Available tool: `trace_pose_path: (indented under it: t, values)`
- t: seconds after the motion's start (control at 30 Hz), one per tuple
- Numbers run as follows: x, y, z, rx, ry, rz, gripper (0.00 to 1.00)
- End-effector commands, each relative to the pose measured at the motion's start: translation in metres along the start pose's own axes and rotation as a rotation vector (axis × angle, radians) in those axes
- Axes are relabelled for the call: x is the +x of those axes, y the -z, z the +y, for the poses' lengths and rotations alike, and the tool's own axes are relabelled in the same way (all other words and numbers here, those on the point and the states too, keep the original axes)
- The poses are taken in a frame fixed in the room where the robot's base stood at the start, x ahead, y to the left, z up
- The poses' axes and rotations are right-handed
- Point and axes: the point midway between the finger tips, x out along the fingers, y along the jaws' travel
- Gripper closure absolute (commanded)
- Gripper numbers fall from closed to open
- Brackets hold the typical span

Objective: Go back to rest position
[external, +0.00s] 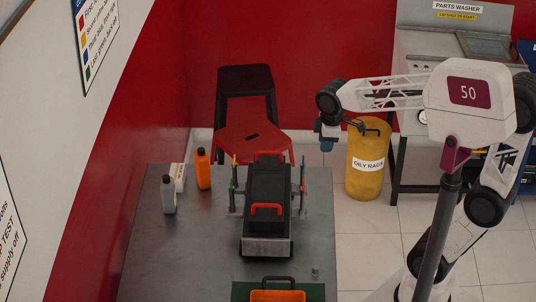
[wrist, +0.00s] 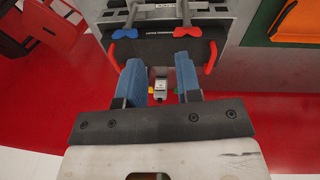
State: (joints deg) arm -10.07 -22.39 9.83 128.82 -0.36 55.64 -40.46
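My gripper (external: 327,145) hangs in the air at the right of the workbench in the external view, below the white lattice forearm. In the wrist view its two blue fingers (wrist: 158,64) stand apart with a clear gap. A small grey-and-white thing (wrist: 160,88) shows between them, seemingly beyond the fingers and not gripped. The black engine trainer with red handles (external: 268,190) stands on the grey workbench (external: 185,250), left of and apart from my gripper. In the wrist view a dark panel (wrist: 158,51) with blue and red levers lies beyond the fingertips.
An orange bottle (external: 203,170), a grey bottle (external: 168,196) and a small white box (external: 178,176) stand on the bench's left. An orange tray (external: 277,296) lies on a green mat in front. A yellow rag bin (external: 364,172) stands right of the bench. A red stool (external: 240,141) is behind.

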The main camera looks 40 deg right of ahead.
Motion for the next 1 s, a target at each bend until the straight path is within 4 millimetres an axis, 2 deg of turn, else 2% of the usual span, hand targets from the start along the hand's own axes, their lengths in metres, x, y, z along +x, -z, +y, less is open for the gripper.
trace_pose_path:
  t: [0.03,0.2,0.4,0.5,0.7,1.0]
  values:
    - [-0.003,-0.016,-0.004,0.069,-0.009,0.006,0.68]
    - [-0.005,-0.064,-0.019,0.325,-0.029,0.022,0.68]
    - [-0.002,-0.116,-0.041,0.614,-0.051,0.046,0.68]
    - [0.002,-0.135,-0.051,0.733,-0.059,0.057,0.68]
    - [0.006,-0.157,-0.063,0.875,-0.067,0.071,0.68]
    - [0.007,-0.160,-0.066,0.904,-0.068,0.073,0.68]
